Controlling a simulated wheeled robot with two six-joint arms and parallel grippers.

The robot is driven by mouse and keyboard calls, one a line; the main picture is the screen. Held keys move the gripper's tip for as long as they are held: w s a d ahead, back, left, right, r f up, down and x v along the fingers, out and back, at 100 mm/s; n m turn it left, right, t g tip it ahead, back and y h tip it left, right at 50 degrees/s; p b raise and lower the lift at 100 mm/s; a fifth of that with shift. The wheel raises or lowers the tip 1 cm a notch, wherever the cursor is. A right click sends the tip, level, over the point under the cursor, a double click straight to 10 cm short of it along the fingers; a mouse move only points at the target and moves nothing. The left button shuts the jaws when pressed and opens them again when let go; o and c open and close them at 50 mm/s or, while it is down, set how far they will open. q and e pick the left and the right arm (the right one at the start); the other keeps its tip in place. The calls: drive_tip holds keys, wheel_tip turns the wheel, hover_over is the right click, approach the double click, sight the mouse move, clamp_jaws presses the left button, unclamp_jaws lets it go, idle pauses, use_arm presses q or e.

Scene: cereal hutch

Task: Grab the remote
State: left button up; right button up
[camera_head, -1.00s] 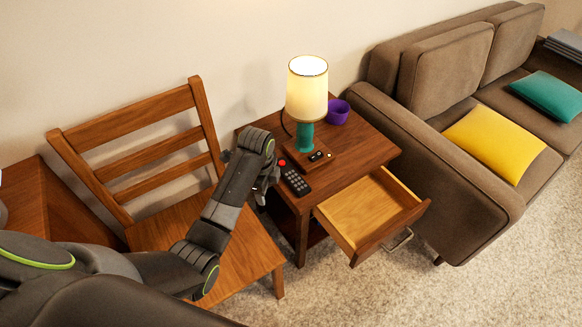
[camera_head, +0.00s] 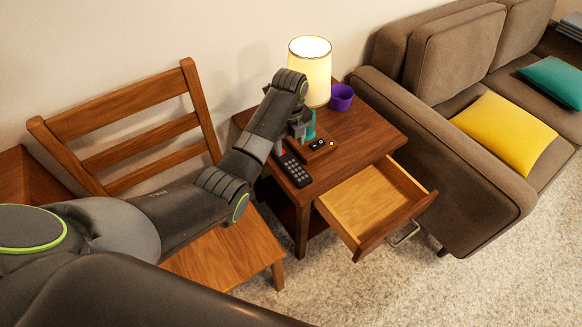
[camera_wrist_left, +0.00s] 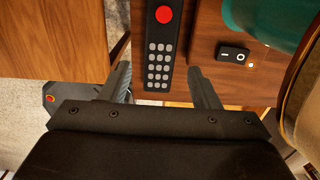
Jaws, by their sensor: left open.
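The black remote (camera_head: 294,172) with a red button and grey keys lies on the wooden side table, in front of the lamp's base. In the left wrist view the remote (camera_wrist_left: 161,50) runs lengthwise between the two fingers, with its keypad end nearest me. My left gripper (camera_head: 290,138) is over the table, above the remote's far end. In the left wrist view my left gripper (camera_wrist_left: 163,80) is open, one finger on each side of the remote, and holds nothing. I cannot tell the height left between fingers and remote. My right gripper is not in view.
The lamp (camera_head: 311,70) with a teal stem and switch base stands close behind the remote. A purple cup (camera_head: 341,97) is beside it. The table's drawer (camera_head: 370,205) is pulled open. A wooden chair (camera_head: 135,150) is at left, a brown sofa (camera_head: 450,150) at right.

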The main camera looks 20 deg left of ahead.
sight(291, 164)
use_arm(q)
drive_tip(key=f, duration=0.4)
drive_tip(key=f+b, duration=0.1)
drive_tip(key=f, duration=0.3)
drive_tip(key=shift+s+d, duration=0.1)
drive_tip(key=shift+d, duration=0.1)
drive_tip(key=c, duration=0.8)
drive_tip(key=shift+r, duration=0.15)
